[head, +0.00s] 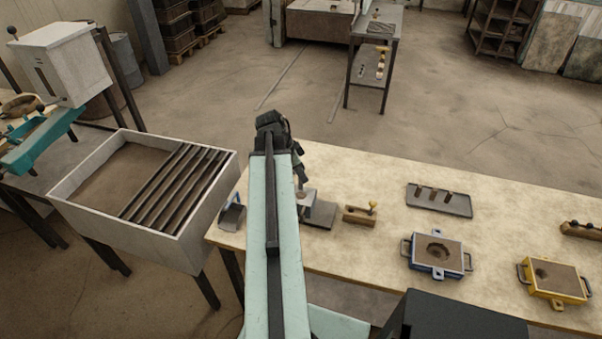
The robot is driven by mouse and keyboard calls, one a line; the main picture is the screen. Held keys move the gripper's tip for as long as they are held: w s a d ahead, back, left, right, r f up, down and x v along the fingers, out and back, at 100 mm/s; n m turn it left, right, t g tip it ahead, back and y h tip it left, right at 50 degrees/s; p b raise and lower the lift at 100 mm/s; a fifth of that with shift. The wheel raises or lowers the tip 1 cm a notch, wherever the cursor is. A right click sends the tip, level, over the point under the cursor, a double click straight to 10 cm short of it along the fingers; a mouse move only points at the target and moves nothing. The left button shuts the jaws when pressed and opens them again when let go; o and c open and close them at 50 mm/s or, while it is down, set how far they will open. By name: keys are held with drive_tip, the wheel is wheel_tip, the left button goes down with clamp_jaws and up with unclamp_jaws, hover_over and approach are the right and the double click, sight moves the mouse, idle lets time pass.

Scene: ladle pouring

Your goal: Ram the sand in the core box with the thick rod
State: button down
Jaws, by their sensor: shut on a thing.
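My gripper (300,182) is at the far end of my pale green arm, pointing down over the left part of the table. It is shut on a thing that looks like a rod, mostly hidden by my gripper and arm. Its lower end seems to be at or just above a small light metal box (308,196), which may be the core box. My arm hides part of this box, and I cannot see the sand in it. A wooden block (352,215) to its right holds an upright piece with a yellow knob.
A dark plate (322,216) lies beside the small box, and a scoop (232,217) left of my arm. Further right are a tray (455,209) with several brown pieces, a blue flask (451,265) and a yellow flask (556,291). A sand bin (190,246) stands left of the table.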

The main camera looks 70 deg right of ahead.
sight(301, 188)
drive_tip(key=shift+r, duration=0.15)
drive_tip(key=shift+r, duration=0.1)
idle(1.6)
wheel_tip(301, 188, down, 5)
drive_tip(key=b, duration=0.5)
wheel_tip(301, 188, up, 5)
drive_tip(key=p, duration=0.4)
drive_tip(key=shift+p, duration=0.4)
wheel_tip(301, 188, up, 6)
drive_tip(key=p, duration=0.6)
drive_tip(key=shift+r, duration=0.2)
drive_tip(key=shift+f, duration=0.2)
